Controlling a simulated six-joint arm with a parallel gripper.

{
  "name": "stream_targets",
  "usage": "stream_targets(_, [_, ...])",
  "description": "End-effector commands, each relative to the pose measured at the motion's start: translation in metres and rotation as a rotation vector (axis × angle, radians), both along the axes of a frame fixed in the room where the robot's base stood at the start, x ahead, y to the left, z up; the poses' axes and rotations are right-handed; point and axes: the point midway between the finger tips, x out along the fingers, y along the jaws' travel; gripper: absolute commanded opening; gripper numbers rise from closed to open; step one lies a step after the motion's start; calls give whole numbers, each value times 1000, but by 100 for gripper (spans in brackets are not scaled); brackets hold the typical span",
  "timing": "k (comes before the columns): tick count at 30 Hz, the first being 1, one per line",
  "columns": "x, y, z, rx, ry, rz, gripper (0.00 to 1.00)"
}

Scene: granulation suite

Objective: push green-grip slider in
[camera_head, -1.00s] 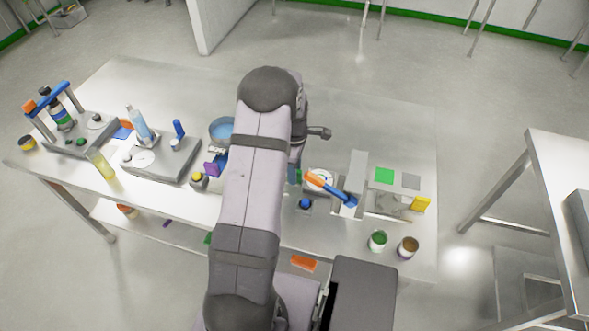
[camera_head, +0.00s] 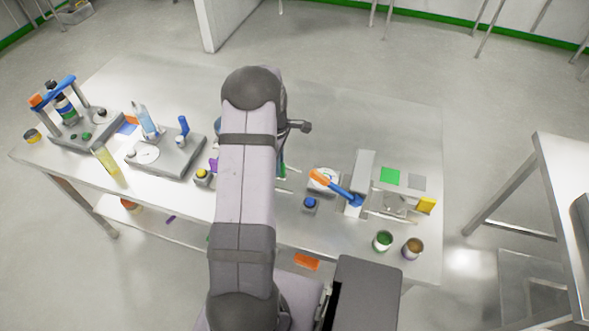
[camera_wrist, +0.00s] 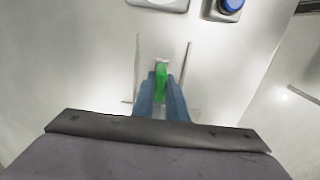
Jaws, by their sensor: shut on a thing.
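The green grip (camera_wrist: 161,80) of the slider stands between the fingertips of my gripper (camera_wrist: 161,84) in the wrist view. My gripper is shut on it. Two thin rails run along the left and right of the grip, and a small metal piece shows just beyond it. In the head view a bit of the green grip (camera_head: 283,170) shows at the right edge of my arm.
A blue button (camera_head: 310,203) on a grey base stands right of the slider; it also shows in the wrist view (camera_wrist: 232,5).

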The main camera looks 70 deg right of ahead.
Motion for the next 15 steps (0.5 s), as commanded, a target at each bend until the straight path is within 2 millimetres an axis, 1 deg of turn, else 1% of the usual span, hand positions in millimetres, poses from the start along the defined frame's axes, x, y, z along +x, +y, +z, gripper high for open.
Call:
stream_targets(1, [8, -1, 0, -3, 1, 3, 0])
stream_targets(3, [13, -1, 0, -3, 2, 2, 0])
stream_targets(12, [14, -1, 1, -2, 3, -1, 0])
stream_targets(13, [14, -1, 1, -2, 3, -1, 17])
stream_targets(15, [14, -1, 1, -2, 3, -1, 31])
